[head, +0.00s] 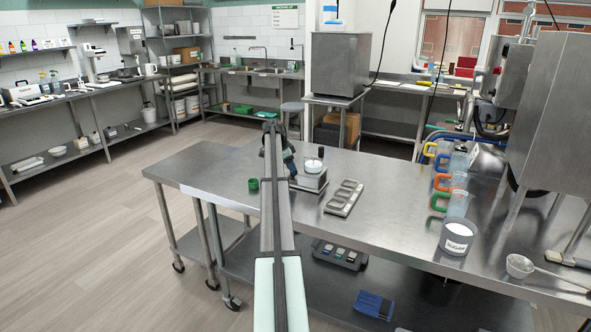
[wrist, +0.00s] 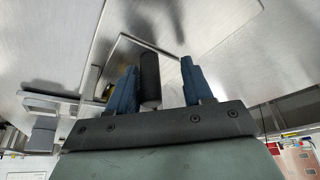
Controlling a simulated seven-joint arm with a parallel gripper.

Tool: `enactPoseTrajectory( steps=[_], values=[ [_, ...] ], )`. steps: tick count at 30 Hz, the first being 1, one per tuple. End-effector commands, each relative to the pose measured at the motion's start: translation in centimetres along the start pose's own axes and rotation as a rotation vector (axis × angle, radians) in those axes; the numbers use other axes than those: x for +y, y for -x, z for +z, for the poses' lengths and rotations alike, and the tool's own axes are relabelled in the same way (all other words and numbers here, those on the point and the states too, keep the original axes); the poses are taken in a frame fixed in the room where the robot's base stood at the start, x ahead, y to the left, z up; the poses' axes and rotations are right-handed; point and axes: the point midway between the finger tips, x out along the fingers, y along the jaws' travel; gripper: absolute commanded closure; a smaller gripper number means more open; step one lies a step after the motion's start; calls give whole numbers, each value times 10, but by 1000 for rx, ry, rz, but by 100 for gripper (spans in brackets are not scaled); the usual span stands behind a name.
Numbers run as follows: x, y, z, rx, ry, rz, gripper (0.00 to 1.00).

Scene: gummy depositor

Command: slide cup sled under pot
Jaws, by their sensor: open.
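My gripper (head: 290,168) is over the steel table, mostly hidden behind my own arm in the head view. In the wrist view my gripper (wrist: 158,72) has its two blue fingers apart, with a dark upright cylinder (wrist: 150,78) showing between them; I cannot tell whether they touch it.
A green cup (head: 253,184) stands left of my arm. Jugs with coloured handles (head: 458,203) and a sugar tub (head: 457,238) stand at the right, near a big steel machine (head: 555,110). A scoop (head: 520,266) lies at the front right. Bare table lies in front of the tray.

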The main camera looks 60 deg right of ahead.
Motion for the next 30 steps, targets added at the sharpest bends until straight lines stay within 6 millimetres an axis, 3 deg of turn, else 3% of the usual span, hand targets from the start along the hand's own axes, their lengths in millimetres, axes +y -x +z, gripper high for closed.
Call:
enactPoseTrajectory(
  steps=[14, 30],
  values=[
    [-59, 22, 51, 0, 2, -4, 51],
    [-57, 109, 51, 0, 0, -4, 51]
  ],
)
